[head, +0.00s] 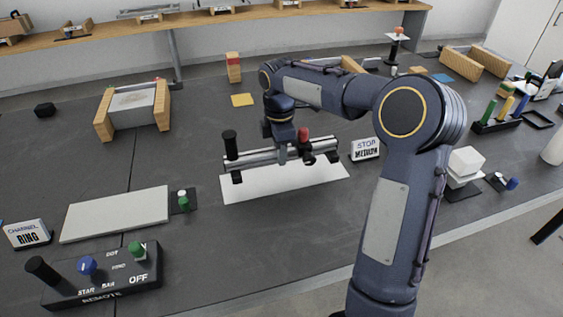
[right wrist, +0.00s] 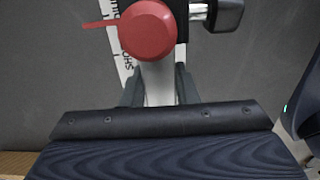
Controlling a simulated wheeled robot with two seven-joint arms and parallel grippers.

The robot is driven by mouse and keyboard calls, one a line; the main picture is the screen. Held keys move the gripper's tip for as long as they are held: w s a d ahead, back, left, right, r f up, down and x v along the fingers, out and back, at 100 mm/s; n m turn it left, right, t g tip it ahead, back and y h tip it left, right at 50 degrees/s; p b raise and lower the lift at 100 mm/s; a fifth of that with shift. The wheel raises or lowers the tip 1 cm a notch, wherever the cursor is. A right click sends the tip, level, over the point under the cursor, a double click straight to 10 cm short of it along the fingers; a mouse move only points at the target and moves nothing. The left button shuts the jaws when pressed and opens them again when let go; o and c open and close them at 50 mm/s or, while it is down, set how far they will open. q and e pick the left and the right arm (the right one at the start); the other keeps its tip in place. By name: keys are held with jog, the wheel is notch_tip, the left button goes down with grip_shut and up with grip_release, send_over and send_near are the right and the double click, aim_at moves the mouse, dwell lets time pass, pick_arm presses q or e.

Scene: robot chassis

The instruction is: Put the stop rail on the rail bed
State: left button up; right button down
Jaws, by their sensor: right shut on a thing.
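The stop rail is a silver bar (head: 262,157) with a tall black knob at its left end, a red knob near its right end and black feet. My right gripper (head: 283,150) is shut on its middle from above. In the right wrist view the red knob (right wrist: 147,30) shows just beyond my gripper (right wrist: 158,88). A flat white plate (head: 285,190), perhaps the rail bed, lies below the bar in the head view. I cannot tell whether the feet touch anything. A white lettered strip (right wrist: 122,62), partly hidden, shows in the wrist view. My left gripper is out of view.
A STOP MEDIUM sign (head: 367,149) stands close to the bar's right end. A pale slab (head: 115,213) and a green-knobbed piece (head: 183,199) lie to the left. A black remote box (head: 105,276) is at the front left. Dark tabletop is clear in front of the white plate.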

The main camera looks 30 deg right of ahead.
jog(key=f, duration=0.1)
jog(key=w+d, duration=0.1)
jog(key=f, duration=0.1)
jog(key=shift+w+d+f, duration=0.25)
jog(key=shift+w+f, duration=0.1)
jog(key=shift+w, duration=0.05)
jog(key=shift+w+d+f, duration=0.15)
jog(key=shift+f, duration=1.6)
jog(key=shift+b, duration=0.3)
jog(key=c, duration=1.1)
grip_release()
jog(key=shift+f, duration=0.2)
